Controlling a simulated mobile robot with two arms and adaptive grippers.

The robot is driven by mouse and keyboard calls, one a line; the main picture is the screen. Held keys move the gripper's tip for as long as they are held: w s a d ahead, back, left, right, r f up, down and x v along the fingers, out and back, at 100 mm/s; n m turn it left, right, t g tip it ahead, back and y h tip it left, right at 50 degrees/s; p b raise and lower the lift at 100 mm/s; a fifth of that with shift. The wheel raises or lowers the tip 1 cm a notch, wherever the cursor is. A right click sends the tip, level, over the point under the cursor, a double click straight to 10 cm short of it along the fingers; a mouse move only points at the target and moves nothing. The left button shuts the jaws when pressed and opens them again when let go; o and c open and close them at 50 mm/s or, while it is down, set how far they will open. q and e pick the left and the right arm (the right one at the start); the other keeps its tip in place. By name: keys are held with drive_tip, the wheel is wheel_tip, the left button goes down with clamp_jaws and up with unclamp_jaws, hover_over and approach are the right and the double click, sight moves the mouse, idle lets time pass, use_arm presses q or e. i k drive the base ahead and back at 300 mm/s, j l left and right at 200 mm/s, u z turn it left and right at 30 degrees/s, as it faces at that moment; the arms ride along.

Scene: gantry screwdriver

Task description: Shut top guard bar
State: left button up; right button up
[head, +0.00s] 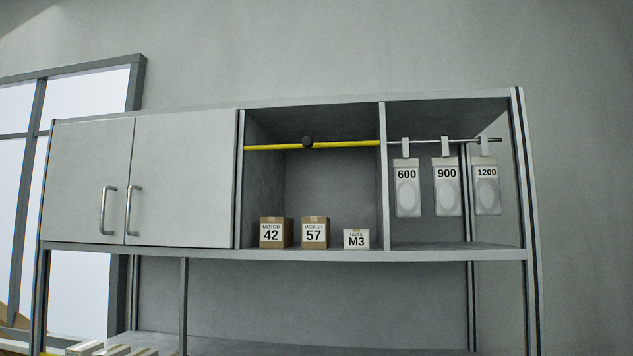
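The yellow guard bar (345,144) runs level across the front of the open middle compartment of the upper cabinet in the head view. It spans from the left post to the divider on the right. A dark round knob (307,142) sits on the bar a little left of its middle. Neither of my grippers shows in the head view.
Behind and below the bar stand the Motor 42 box (276,232), the Motor 57 box (314,232) and the M3 box (356,239). Packets 600 (407,190), 900 (446,190) and 1200 (487,190) hang on a rod at right. Two closed cabinet doors (185,180) are at left.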

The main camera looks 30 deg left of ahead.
sight(307, 141)
drive_tip(key=u, duration=1)
drive_tip(key=j+z, duration=0.15)
